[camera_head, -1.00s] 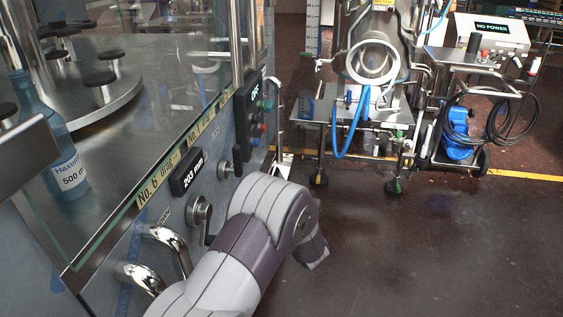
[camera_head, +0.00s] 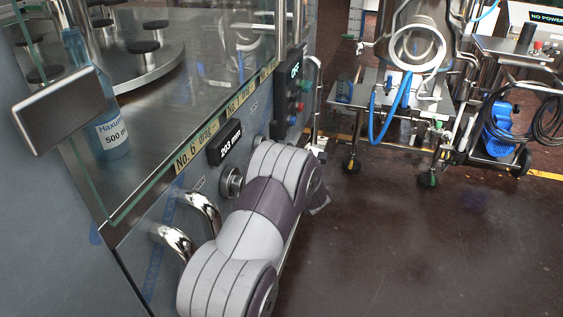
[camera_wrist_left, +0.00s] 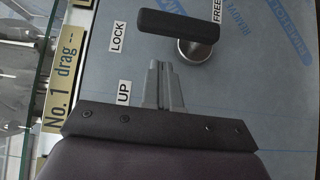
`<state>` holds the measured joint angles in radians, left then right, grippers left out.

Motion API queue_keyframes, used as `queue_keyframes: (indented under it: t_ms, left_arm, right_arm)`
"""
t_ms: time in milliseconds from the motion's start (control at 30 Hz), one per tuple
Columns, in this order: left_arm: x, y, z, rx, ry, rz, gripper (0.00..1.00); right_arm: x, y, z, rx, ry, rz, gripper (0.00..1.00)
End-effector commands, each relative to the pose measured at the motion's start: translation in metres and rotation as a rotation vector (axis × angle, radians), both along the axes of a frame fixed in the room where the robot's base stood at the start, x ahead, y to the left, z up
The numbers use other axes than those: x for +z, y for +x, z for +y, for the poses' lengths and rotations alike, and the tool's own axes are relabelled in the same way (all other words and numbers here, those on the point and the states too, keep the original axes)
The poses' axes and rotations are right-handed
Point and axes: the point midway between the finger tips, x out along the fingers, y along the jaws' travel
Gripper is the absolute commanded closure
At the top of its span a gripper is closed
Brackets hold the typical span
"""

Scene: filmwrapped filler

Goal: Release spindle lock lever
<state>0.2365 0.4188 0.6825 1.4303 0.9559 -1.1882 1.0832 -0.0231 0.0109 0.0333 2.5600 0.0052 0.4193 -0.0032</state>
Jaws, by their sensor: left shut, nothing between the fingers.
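The lever (camera_wrist_left: 178,24) shows in the left wrist view as a black bar on a round metal hub (camera_wrist_left: 196,50) near its right end. Its left end lies above the LOCK label (camera_wrist_left: 118,38); the FREE label (camera_wrist_left: 217,12) is at the upper right. My left gripper (camera_wrist_left: 162,66) is shut and empty, its fingertips just below the bar in the picture. I cannot tell whether they touch it. In the head view my left arm reaches along the machine front and hides its fingers and part of the panel. My right gripper is out of view.
A glass guard and a blue bottle (camera_head: 110,130) are at the left. A wheeled cart (camera_head: 410,110) stands behind; the floor at right is clear.

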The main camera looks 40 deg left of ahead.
Motion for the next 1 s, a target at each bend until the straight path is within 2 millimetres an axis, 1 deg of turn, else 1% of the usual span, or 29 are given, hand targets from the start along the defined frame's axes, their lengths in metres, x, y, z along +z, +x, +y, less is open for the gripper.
queue_keyframes:
  t_ms: [33,100,267,667,900,1000]
  left_arm:
    - [-0.002,0.01,0.001,-0.003,-0.001,-0.002,1.0]
    - [-0.002,0.019,0.004,-0.004,0.0,-0.002,1.0]
    - [0.0,0.032,0.007,-0.004,-0.001,-0.002,1.0]
    - [0.0,0.035,0.008,-0.004,-0.001,0.0,1.0]
    - [0.005,0.037,0.008,-0.004,-0.014,0.039,1.0]
    - [0.004,0.038,0.009,-0.004,-0.017,0.052,1.0]
  right_arm:
    - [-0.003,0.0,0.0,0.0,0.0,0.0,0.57]
    - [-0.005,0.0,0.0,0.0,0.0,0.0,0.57]
    - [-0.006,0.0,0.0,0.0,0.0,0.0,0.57]
    - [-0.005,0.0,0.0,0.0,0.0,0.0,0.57]
    - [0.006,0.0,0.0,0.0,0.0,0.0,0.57]
    - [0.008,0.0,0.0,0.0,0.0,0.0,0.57]
